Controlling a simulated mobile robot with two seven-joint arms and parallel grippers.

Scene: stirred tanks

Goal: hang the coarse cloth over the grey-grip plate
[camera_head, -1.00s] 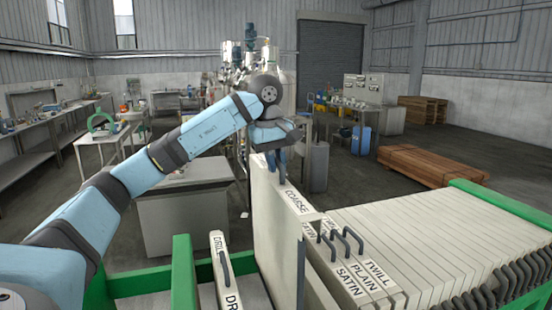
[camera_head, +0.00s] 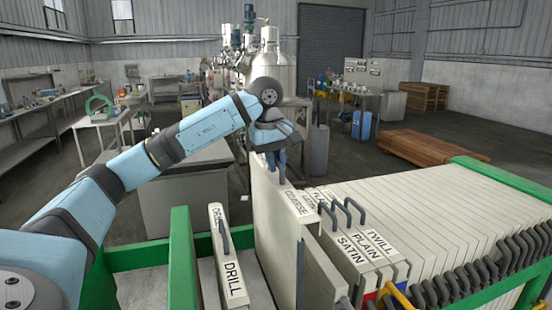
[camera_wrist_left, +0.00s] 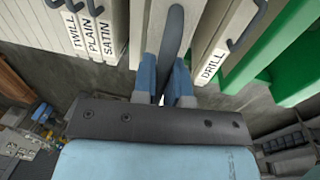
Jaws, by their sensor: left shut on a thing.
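The coarse cloth (camera_head: 275,222) is a tall cream panel with the label COARSE on its top edge. It hangs upright below my left gripper (camera_head: 277,172), left of the SATIN, PLAIN and TWILL cloths. In the left wrist view my left gripper (camera_wrist_left: 166,95) is shut on a dark grey loop handle (camera_wrist_left: 172,35) at the panel's top. A dark grip (camera_head: 345,303) shows low by the SATIN cloth; I cannot tell if it belongs to the grey-grip plate. The coarse cloth's lower part is cut off by the picture. My right gripper is not in view.
The DRILL cloth (camera_head: 226,262) stands to the left, with a gap before the coarse cloth. A green frame (camera_head: 180,265) borders the rack. A row of cream panels (camera_head: 430,205) fills the right side. A yellow grip (camera_head: 398,296) shows low at the right.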

